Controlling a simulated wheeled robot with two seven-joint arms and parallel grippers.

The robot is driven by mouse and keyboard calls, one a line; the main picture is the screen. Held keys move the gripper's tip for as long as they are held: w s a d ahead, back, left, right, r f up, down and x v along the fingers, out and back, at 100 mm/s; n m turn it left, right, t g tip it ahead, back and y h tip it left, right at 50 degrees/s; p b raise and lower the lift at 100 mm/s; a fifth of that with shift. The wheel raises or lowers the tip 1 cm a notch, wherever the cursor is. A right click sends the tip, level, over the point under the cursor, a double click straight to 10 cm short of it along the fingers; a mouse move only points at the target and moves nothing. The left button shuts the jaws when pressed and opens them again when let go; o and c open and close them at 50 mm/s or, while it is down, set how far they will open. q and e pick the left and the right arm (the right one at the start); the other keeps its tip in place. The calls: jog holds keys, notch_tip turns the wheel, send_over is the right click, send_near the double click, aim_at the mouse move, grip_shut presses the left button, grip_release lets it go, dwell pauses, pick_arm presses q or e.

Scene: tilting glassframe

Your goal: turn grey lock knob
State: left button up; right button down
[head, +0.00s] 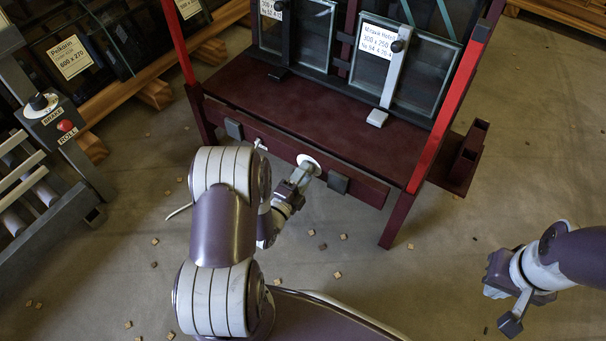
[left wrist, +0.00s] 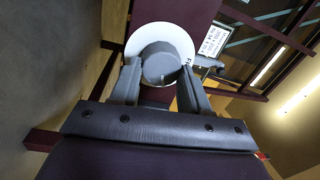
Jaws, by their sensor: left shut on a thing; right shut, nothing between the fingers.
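The grey lock knob (left wrist: 160,64) is round and sits in front of a white disc (left wrist: 136,44) in the left wrist view. In the head view the white disc (head: 312,161) is on the dark red front rail (head: 270,143) of the frame. My left gripper (head: 303,170) reaches it from below and hides most of the knob there. In the left wrist view my left gripper's fingers (left wrist: 160,84) stand on either side of the knob and are shut on it. My right gripper (head: 498,276) is shut and empty, over bare floor at the right, away from the frame.
The dark red frame holds glass panes, one with a white label (head: 379,40). Dark square blocks (head: 338,182) sit on the rail beside the disc. A roller stand with a red button (head: 65,126) is at the left. Small wooden pieces lie on the floor.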

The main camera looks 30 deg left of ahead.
pick_arm(q)
jog(key=shift+a+f+m+h+p, duration=0.15)
jog(key=shift+m+h+p, duration=0.2)
jog(key=shift+m, duration=2.35)
jog(key=shift+f+m+h+p, duration=0.15)
jog(key=shift+m+p, duration=0.3)
jog(key=shift+m, duration=2.25)
jog(key=o, duration=1.1)
jog(key=shift+c, duration=0.2)
jog(key=s+a+p, duration=0.1)
jog(key=s+p, duration=0.3)
jog(key=s, duration=0.8)
jog(key=shift+s+a+f, duration=0.25)
jog(key=shift+s+f, duration=0.05)
jog(key=shift+f, duration=0.05)
